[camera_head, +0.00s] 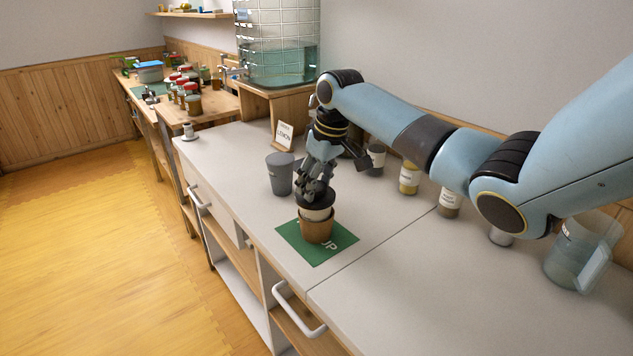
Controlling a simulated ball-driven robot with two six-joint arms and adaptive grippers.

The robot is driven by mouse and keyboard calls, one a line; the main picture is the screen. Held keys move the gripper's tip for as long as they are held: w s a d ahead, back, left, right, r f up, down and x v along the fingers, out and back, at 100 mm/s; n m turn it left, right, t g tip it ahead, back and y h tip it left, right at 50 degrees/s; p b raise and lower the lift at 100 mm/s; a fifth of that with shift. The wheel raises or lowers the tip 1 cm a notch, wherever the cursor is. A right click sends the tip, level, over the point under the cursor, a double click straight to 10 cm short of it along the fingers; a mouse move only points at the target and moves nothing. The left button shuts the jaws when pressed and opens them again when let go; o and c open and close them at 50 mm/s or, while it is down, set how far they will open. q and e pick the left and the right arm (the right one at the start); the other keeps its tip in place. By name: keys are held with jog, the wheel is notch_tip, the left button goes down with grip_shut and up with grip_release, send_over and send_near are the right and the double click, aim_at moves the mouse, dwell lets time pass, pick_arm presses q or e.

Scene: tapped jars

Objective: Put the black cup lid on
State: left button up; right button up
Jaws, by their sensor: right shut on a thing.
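A cup (316,230) with a brown lower part and a pale upper band stands upright on a green mat (336,246). The black lid (318,200) is at the cup's top, under my right gripper (314,192). My right gripper points down and is shut on the lid. The lid looks level and at the rim, but I cannot tell whether it is pressed fully on. The gripper's fingers hide part of the lid. My left gripper does not show.
A dark grey cup (280,174) stands just left behind the mat. Several jars, including a yellow one (409,178), line the wall behind my right arm. A clear pitcher (580,252) is at the right. A sign (284,135) stands near the large water tank (278,45). The counter's front right is clear.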

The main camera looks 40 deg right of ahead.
jog(key=o, duration=1.2)
jog(key=v, duration=1.2)
